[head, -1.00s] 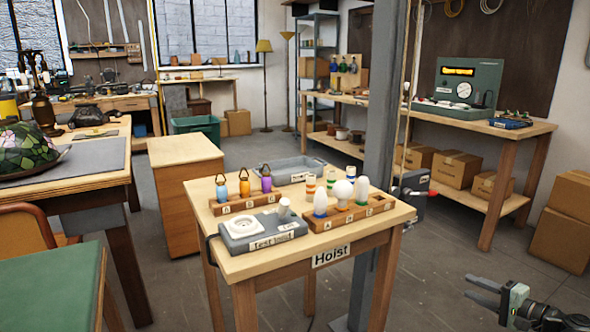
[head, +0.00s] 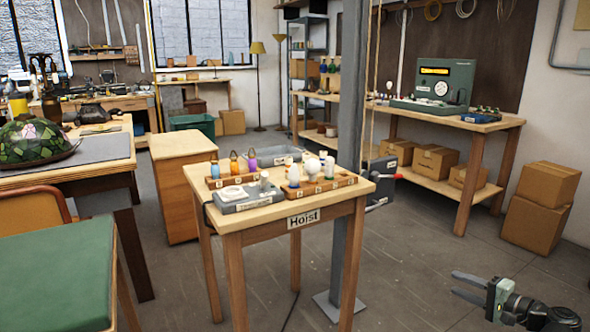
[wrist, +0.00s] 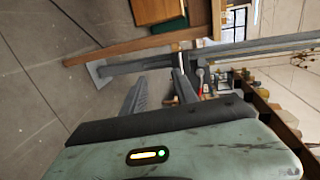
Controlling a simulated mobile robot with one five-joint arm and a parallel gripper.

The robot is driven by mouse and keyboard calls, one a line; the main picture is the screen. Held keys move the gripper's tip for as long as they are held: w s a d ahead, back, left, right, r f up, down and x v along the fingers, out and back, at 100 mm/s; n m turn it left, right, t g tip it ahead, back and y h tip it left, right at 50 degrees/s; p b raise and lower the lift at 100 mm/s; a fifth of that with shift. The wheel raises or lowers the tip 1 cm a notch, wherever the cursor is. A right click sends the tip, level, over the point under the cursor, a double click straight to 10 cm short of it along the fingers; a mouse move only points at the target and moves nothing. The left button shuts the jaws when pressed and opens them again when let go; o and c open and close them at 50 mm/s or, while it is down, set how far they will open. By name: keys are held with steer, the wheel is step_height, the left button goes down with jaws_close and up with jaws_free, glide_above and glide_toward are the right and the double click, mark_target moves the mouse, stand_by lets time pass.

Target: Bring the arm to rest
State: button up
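My gripper (head: 470,287) is at the lower right of the head view, out over the bare floor and apart from the tables. Its two grey fingers point left with a gap between them, and nothing is between them. In the wrist view the two fingers (wrist: 160,92) also stand apart, with the green gripper body filling the bottom of the picture. The rest of my arm runs off past the lower right corner of the head view.
The Hoist table (head: 300,219) stands mid-view with bulbs, bottles and a test unit on it. A grey post (head: 350,150) rises beside it. A workbench (head: 460,120) and cardboard boxes (head: 540,200) are at the right. Floor between is clear.

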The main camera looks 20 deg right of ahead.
steer(key=w+a+r+n+g+y+p, duration=0.1)
steer(key=w+a+r+n+y+p, duration=0.1)
steer(key=w+a+r+p, duration=0.5)
steer(key=w+a+r+n+g+y+p, duration=0.1)
steer(key=w+a+r+n+y+p, duration=0.15)
steer(key=w+a, duration=0.45)
steer(key=w+a+r+n+g+y+p, duration=0.1)
steer(key=w+a+r+g+p, duration=0.3)
steer(key=a, duration=0.6)
steer(key=s+a+r+n+g+y+p, duration=0.1)
steer(key=a+r+n+p, duration=0.1)
steer(key=a+p, duration=0.6)
steer(key=s+a+r+n+g+h+p, duration=0.15)
steer(key=a+p, duration=0.25)
steer(key=a, duration=0.4)
steer(key=s+a+r+n+g+h+p, duration=0.1)
steer(key=s+a+n+g+h+p, duration=0.15)
steer(key=a+p, duration=0.35)
steer(key=s+a+r+n+g+h+p, duration=0.1)
steer(key=s+a+n+g+p, duration=0.15)
steer(key=a, duration=0.65)
steer(key=s+d+f+g+h, duration=0.1)
steer(key=s+d+f+h, duration=0.1)
steer(key=d+h, duration=0.3)
steer(key=d, duration=0.3)
steer(key=shift+d+f+n+h+p, duration=0.25)
steer(key=shift+d+n+h+p, duration=0.05)
steer(key=shift+n+h+p, duration=0.1)
steer(key=shift+g, duration=0.25)
